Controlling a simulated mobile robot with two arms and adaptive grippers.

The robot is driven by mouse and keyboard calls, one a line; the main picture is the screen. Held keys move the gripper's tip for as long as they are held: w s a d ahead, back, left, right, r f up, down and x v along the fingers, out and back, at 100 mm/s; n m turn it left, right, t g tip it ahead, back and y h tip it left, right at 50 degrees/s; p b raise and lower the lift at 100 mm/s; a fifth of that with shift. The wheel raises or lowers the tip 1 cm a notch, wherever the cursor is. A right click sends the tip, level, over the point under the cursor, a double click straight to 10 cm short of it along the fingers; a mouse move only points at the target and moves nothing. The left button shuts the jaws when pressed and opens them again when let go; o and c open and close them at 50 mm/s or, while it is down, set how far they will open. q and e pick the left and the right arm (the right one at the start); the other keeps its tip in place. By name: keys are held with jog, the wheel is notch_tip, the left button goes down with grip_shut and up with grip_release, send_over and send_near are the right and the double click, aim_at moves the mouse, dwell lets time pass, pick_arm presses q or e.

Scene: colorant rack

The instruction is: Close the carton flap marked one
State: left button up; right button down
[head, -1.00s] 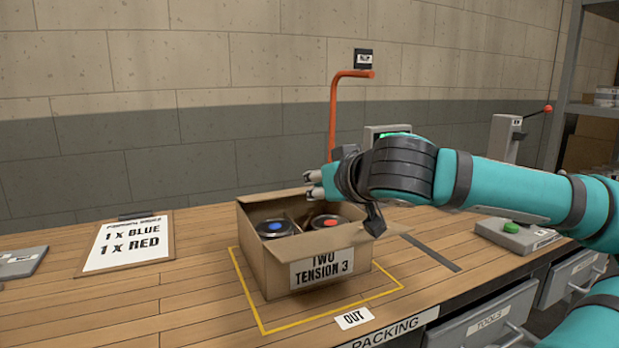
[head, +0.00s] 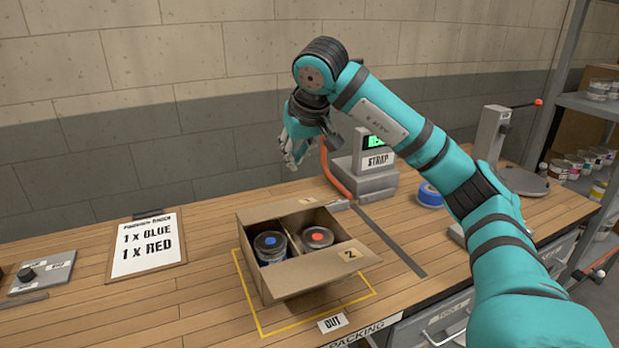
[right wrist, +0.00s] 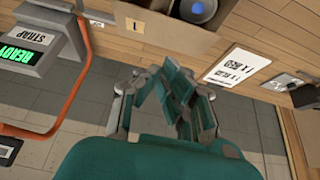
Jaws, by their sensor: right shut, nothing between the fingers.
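The open carton (head: 262,274) stands on the bench inside a yellow outline. A tin with a blue dot (head: 270,240) and a tin with a red dot (head: 317,237) sit inside. The flap marked 1 (head: 280,211) is at the carton's far side and stands open, folded outward. Its label edge also shows in the right wrist view (right wrist: 137,27). The flap marked 2 (head: 335,262) sticks out open on the near side. My right gripper (head: 292,160) is shut and empty, in the air beyond and above flap 1, apart from it. My left gripper is out of view.
The strapping machine (head: 377,172) with its orange bar stands behind right of the carton. A blue tape roll (head: 430,194) lies farther right. An order board (head: 147,247) and a control box (head: 42,273) lie left. The bench between board and carton is clear.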

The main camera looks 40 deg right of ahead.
send_over(287, 209)
jog(key=s, duration=0.1)
notch_tip(287, 209, down, 9)
jog(key=shift+s+a+r+p, duration=0.15)
jog(key=shift+r+p, duration=0.05)
jog(key=shift+p, duration=0.25)
jog(key=shift+s+f, duration=0.2)
jog(key=shift+f, duration=1.05)
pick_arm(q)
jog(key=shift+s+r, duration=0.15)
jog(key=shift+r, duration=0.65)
pick_arm(e)
jog(key=shift+s+a+f, duration=0.1)
jog(key=shift+s+f, duration=0.15)
jog(key=shift+f, duration=0.5)
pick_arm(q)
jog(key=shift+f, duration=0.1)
